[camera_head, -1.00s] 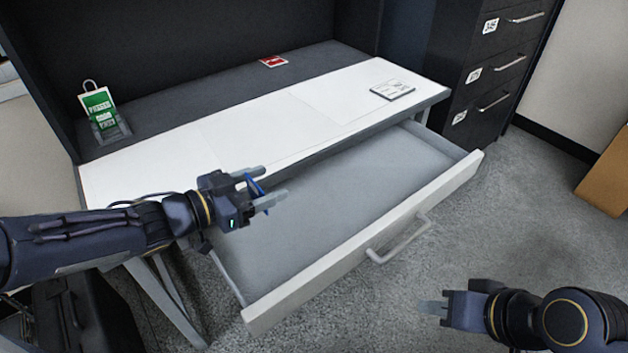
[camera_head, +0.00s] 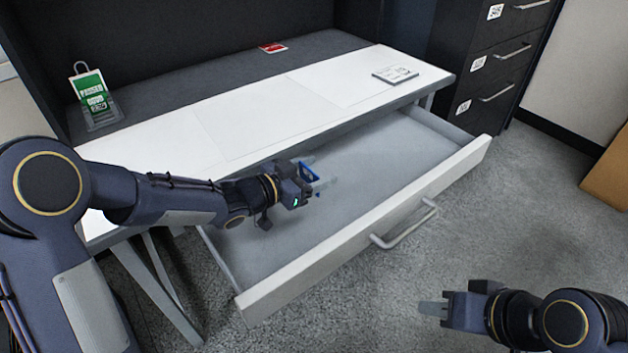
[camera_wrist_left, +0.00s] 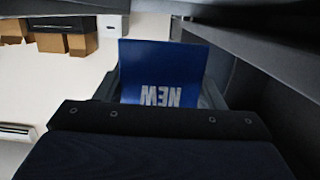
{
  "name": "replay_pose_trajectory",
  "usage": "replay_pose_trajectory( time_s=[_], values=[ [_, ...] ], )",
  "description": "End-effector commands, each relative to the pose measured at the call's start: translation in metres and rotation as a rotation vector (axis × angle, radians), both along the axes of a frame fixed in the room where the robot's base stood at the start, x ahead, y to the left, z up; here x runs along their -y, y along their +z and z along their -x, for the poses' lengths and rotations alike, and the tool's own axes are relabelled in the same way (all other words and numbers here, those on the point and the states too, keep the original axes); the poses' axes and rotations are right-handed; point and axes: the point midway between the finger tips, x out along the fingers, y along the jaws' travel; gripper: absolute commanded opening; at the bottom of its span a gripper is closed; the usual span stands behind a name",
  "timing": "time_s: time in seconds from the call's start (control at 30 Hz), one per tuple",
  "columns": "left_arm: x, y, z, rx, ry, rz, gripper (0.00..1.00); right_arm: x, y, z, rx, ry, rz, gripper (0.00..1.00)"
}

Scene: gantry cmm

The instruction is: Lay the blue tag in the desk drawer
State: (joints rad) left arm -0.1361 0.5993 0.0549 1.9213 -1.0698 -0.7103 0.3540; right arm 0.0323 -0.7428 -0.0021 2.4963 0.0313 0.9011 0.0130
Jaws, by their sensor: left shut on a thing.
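The blue tag (camera_head: 309,171) is held in my left gripper (camera_head: 318,174), which is shut on it above the open desk drawer (camera_head: 360,180). In the left wrist view the tag (camera_wrist_left: 163,72) stands between the fingers, with white letters reading NEW upside down. The drawer is pulled out from under the white desk top and its grey floor looks empty where it shows; my left arm hides part of its left side. My right gripper (camera_head: 432,309) is at the lower right over the floor, away from the drawer. I cannot tell whether its fingers are apart.
A green tag (camera_head: 92,92) stands in a holder at the desk's left back. A red card (camera_head: 273,48) lies at the back, and a white card (camera_head: 395,75) lies on the right of the desk top. A dark filing cabinet (camera_head: 490,60) stands right of the desk.

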Motion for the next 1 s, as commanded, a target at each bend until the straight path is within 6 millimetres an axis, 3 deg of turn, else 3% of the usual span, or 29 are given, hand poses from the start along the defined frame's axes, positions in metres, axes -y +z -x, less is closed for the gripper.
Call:
replay_pose_trajectory(
  time_s=[0.03, 0.1, 0.87, 0.9, 1.0],
  values=[
    [0.0, -0.013, 0.0, -0.003, 0.0, 0.0, 0.41, 0.0, -0.006, 0.0, 0.0, 0.0, 0.0, 0.32],
    [-0.001, -0.018, 0.0, -0.001, 0.001, 0.0, 0.41, 0.0, -0.007, 0.0, 0.0, 0.0, 0.0, 0.32],
    [-0.001, -0.029, 0.0, 0.0, 0.001, 0.0, 0.41, 0.0, -0.016, 0.0, 0.0, 0.0, 0.0, 0.32],
    [-0.001, -0.029, 0.0, 0.0, 0.001, 0.0, 0.68, 0.0, -0.016, 0.0, 0.0, 0.0, 0.0, 0.32],
    [-0.001, -0.029, 0.0, 0.0, 0.001, 0.0, 0.81, 0.0, -0.016, 0.0, 0.0, 0.0, 0.0, 0.32]
  ],
)
